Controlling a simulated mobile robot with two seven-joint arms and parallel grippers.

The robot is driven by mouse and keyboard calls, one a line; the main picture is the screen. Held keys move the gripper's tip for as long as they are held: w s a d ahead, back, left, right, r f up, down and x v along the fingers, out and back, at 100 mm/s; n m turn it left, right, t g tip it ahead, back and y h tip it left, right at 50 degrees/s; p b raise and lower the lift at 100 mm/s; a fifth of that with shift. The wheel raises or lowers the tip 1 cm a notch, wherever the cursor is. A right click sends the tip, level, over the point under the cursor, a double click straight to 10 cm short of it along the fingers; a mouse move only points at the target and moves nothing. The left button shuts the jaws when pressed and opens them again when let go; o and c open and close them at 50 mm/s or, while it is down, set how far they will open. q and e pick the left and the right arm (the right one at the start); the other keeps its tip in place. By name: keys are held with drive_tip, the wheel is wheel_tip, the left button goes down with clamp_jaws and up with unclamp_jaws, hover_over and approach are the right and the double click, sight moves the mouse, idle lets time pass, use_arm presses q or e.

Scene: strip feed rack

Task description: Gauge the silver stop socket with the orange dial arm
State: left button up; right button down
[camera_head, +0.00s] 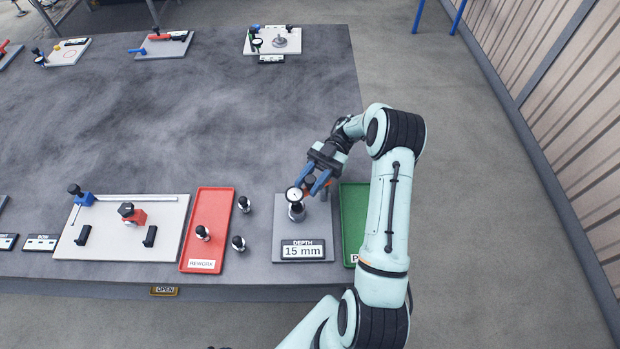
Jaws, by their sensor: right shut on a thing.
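The silver stop socket (297,213) stands on a grey gauge plate (285,232) near the table's front right. A dial (294,194) with a white round face sits directly above the socket; whether it touches it I cannot tell. A little orange shows beside the dial face. My right gripper (308,187), with blue fingers, is at the dial and shut on the orange dial arm, which the fingers mostly hide. My left gripper is not in view.
A sign (303,250) reads "DEPTH 15 mm". A red REWORK tray (208,205) lies left, with one black-topped piece (202,232) in it and two beside it. A green tray (352,215) is partly behind my right arm. The table's middle is clear.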

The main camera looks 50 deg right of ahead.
drive_tip(key=c, duration=0.8)
unclamp_jaws()
drive_tip(key=shift+c, duration=0.2)
drive_tip(key=shift+r, duration=0.1)
drive_tip(key=shift+r, duration=0.35)
wheel_tip(320, 180, up, 3)
drive_tip(key=shift+f+p, duration=0.1)
drive_tip(key=shift+p, duration=0.35)
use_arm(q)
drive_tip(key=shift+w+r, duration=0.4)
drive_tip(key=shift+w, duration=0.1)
use_arm(e)
wheel_tip(320, 180, up, 16)
drive_tip(key=shift+r, duration=0.2)
